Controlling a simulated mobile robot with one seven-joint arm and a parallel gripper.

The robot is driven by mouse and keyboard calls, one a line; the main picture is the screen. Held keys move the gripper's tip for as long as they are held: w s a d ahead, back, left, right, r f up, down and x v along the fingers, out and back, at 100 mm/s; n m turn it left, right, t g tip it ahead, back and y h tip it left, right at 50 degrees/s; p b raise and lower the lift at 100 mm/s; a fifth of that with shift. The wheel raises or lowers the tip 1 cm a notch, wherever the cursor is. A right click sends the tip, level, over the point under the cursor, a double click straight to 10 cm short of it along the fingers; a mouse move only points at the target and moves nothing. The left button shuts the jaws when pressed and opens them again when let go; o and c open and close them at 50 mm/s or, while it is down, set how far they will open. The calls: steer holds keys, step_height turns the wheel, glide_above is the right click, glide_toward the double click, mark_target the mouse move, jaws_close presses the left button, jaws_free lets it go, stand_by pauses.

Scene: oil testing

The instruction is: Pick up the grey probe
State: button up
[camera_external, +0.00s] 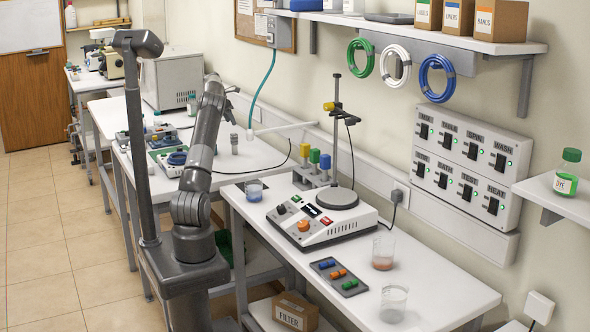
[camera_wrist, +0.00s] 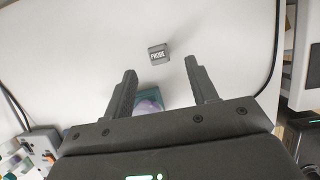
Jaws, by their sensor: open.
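The grey probe (camera_wrist: 158,54) stands on the white bench just beyond my fingertips in the wrist view, small and dark grey with a white PROBE label. In the external view a small grey cylinder (camera_external: 234,144), which looks like the probe, stands on the bench right of my arm. My gripper (camera_wrist: 160,66) is open, with one finger to each side and nothing held between the tips. The probe lies ahead of the gap between the fingers, apart from both. In the external view my gripper is small and partly hidden by my arm.
A teal and purple item (camera_wrist: 150,99) shows between the fingers, partly hidden by my gripper. A black cable (camera_wrist: 275,50) runs along the right. A device with knobs (camera_wrist: 40,145) is at the lower left. The bench (camera_wrist: 90,40) around the probe is mostly clear.

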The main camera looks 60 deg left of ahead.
mark_target(233, 134)
steer(key=x, duration=0.5)
steer(key=shift+s+a+f, duration=0.1)
steer(key=shift+a+f, duration=0.1)
steer(key=shift+f, duration=0.25)
steer(key=x, duration=0.5)
steer(key=shift+s+a+f, duration=0.1)
steer(key=shift+s+f, duration=0.15)
steer(key=shift+s, duration=0.1)
steer(key=c, duration=1)
steer(key=shift+c, duration=0.6)
steer(key=shift+r, duration=0.1)
